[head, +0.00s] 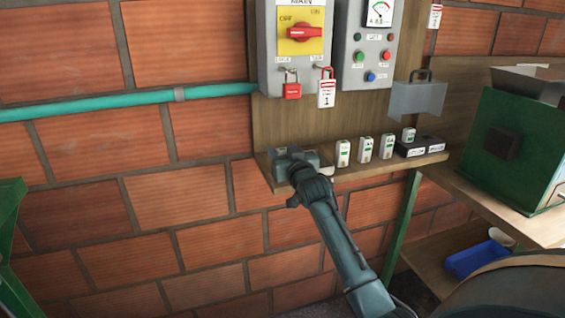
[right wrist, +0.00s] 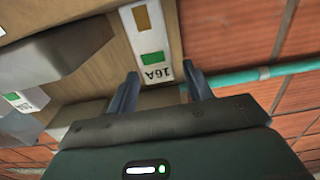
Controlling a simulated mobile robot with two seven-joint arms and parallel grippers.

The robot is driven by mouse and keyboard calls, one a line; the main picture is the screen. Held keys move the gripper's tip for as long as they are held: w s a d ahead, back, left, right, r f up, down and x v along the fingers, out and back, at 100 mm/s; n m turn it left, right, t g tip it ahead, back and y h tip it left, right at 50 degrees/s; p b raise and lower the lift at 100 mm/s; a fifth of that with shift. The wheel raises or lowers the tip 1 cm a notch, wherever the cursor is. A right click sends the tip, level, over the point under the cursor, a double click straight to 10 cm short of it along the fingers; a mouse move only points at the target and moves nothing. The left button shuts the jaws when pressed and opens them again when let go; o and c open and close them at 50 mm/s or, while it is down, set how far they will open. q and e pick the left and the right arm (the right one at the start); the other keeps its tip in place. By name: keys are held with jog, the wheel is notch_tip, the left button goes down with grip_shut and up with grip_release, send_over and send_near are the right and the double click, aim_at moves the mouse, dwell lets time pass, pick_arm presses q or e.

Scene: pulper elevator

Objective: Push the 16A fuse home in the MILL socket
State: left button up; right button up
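The 16A fuse (right wrist: 152,45) is white with an orange and a green patch, its label upside down in the right wrist view. My right gripper (right wrist: 161,73) has one finger on each side of its labelled end; whether they press on it I cannot tell. In the head view my right gripper (head: 286,160) is at the shelf's left end and hides this fuse. The black socket block (head: 422,147) stands at the shelf's right end, with white labels on its front and a white fuse (head: 408,135) upright at its left part. The labels are too small to read surely. My left gripper is not in view.
More white fuses, one (head: 343,153) nearest my gripper, stand on the wooden shelf (head: 400,164) between it and the block. A green machine (head: 510,150) stands right.

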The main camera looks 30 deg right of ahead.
jog(key=c, duration=0.9)
jog(key=shift+r, duration=0.1)
